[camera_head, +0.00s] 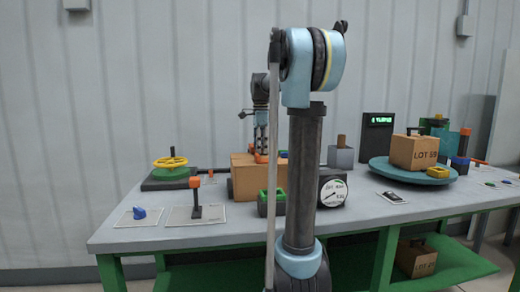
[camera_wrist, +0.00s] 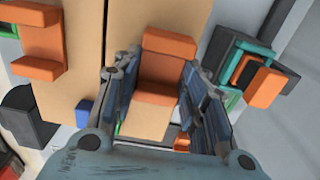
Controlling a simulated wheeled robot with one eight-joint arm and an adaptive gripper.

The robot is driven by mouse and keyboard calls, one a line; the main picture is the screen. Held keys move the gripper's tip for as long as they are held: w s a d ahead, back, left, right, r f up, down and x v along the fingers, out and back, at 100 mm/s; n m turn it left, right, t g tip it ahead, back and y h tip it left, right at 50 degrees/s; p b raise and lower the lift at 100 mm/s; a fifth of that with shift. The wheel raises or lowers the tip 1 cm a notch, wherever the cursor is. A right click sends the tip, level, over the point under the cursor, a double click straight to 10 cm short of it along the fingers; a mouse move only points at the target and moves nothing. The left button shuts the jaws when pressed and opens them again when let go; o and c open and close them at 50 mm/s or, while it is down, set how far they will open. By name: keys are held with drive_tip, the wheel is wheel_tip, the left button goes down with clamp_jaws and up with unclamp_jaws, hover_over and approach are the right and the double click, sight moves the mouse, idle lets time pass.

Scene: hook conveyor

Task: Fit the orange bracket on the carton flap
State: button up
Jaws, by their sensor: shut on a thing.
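The orange bracket (camera_wrist: 166,68) is between the two fingers of my gripper (camera_wrist: 158,82) in the wrist view. My gripper is shut on it. The bracket lies over a tan carton flap (camera_wrist: 190,16); I cannot tell whether it touches or grips the flap edge. In the head view, my gripper (camera_head: 262,148) points down above the carton (camera_head: 244,183), with a bit of orange bracket (camera_head: 261,158) under it. My arm hides the carton's right side. A second orange bracket (camera_wrist: 36,42) sits on the tan panel to the left in the wrist view.
A green bin (camera_head: 271,203) and a dial gauge (camera_head: 333,192) stand close by the carton. A yellow handwheel (camera_head: 170,162) and an orange-topped lever (camera_head: 196,200) are to the left. A blue turntable (camera_head: 390,169) bears a LOT carton (camera_head: 414,153) at the right.

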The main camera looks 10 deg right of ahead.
drive_tip(key=shift+f, duration=0.15)
drive_tip(key=o, duration=1.1)
drive_tip(key=shift+o, duration=0.2)
